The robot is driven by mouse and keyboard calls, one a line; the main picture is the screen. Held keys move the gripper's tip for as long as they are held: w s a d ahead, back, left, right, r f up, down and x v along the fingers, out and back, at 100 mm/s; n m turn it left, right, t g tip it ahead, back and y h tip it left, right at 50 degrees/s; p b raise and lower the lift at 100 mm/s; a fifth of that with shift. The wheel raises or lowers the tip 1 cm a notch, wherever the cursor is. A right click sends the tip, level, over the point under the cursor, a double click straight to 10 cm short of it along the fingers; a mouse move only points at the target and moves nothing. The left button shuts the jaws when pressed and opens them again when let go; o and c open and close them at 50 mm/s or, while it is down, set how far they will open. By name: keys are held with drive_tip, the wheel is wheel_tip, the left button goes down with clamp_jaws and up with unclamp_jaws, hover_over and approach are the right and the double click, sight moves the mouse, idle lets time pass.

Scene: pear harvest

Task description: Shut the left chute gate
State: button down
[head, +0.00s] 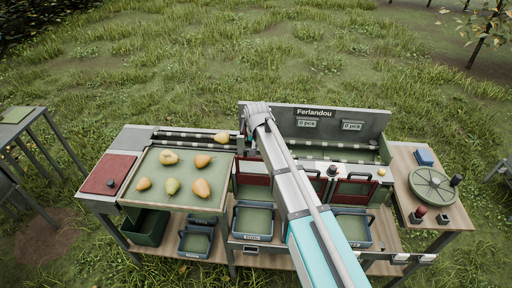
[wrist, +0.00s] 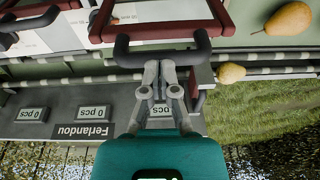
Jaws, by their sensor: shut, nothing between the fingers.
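The left chute gate (head: 255,180) has a red frame and stands right of the pear tray in the head view, partly hidden by my arm. In the wrist view, which looks upside down, the gate's red frame (wrist: 158,29) carries a dark bar handle (wrist: 160,54). My gripper (wrist: 161,68) is shut and empty, with its fingertips close to the middle of that handle. I cannot tell whether they touch it. In the head view my gripper's fingers are hidden behind the wrist and arm.
A green tray (head: 158,203) with several pears lies at left. A pear (head: 221,138) rests on the rollers. Further red gates (head: 354,188) stand right of my arm. Blue crates (head: 252,236) sit on the lower shelf. The Ferlandou sign board (head: 350,121) rises behind.

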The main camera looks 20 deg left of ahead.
sight(257, 159)
drive_tip(key=shift+f, duration=0.25)
idle(0.3)
wheel_tip(257, 159, down, 10)
drive_tip(key=b, duration=1)
drive_tip(key=shift+f+b, duration=0.1)
drive_tip(key=shift+b, duration=0.2)
drive_tip(key=shift+s+d, duration=0.1)
drive_tip(key=shift+s, duration=0.15)
drive_tip(key=shift+r+p, duration=0.25)
drive_tip(key=shift+p, duration=0.1)
drive_tip(key=shift+r+p, duration=0.25)
drive_tip(key=shift+p, duration=0.05)
wheel_tip(257, 159, up, 3)
drive_tip(key=p, duration=0.2)
drive_tip(key=shift+p, duration=0.4)
wheel_tip(257, 159, up, 10)
drive_tip(key=s+p, duration=0.2)
drive_tip(key=p, duration=0.8)
drive_tip(key=shift+d, duration=0.3)
